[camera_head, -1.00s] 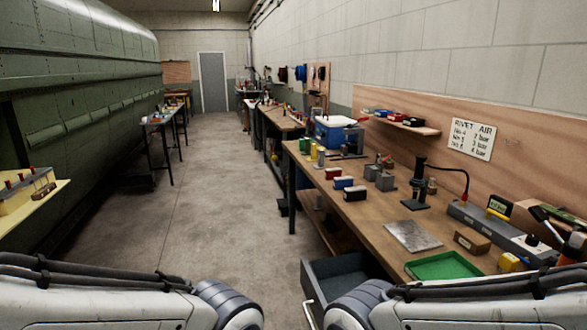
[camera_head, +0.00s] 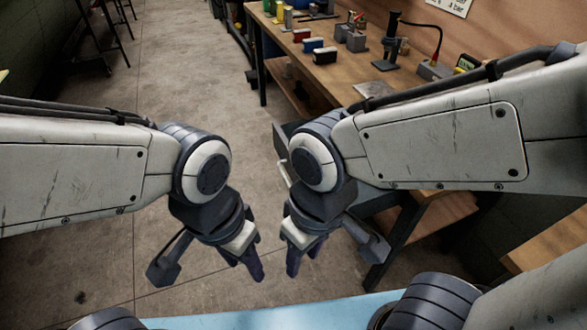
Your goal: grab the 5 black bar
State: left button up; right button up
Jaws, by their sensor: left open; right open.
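A black block (camera_head: 325,56) sits on the wooden workbench (camera_head: 345,80), beside a blue block (camera_head: 312,45) and a red block (camera_head: 301,35). Any marking on the black block is too small to read, and I cannot tell whether it is the black bar. My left gripper (camera_head: 255,261) hangs open and empty over the floor in front of me. My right gripper (camera_head: 302,260) hangs open and empty just right of it. Both point down and are well short of the blocks. My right arm hides part of the bench.
Grey metal blocks (camera_head: 356,42) and a black stand (camera_head: 391,43) are on the bench. A metal plate (camera_head: 374,89) lies near its front edge. An open grey drawer (camera_head: 284,136) juts out behind my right wrist. The floor (camera_head: 190,75) to the left is clear.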

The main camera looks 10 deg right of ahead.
aim_at(320, 56)
jog(key=u, duration=0.85)
jog(key=i, duration=1.9)
jog(key=u, duration=0.3)
jog(key=i, duration=1.4)
jog(key=z, duration=1.15)
jog(key=i, duration=0.85)
jog(key=z, duration=1)
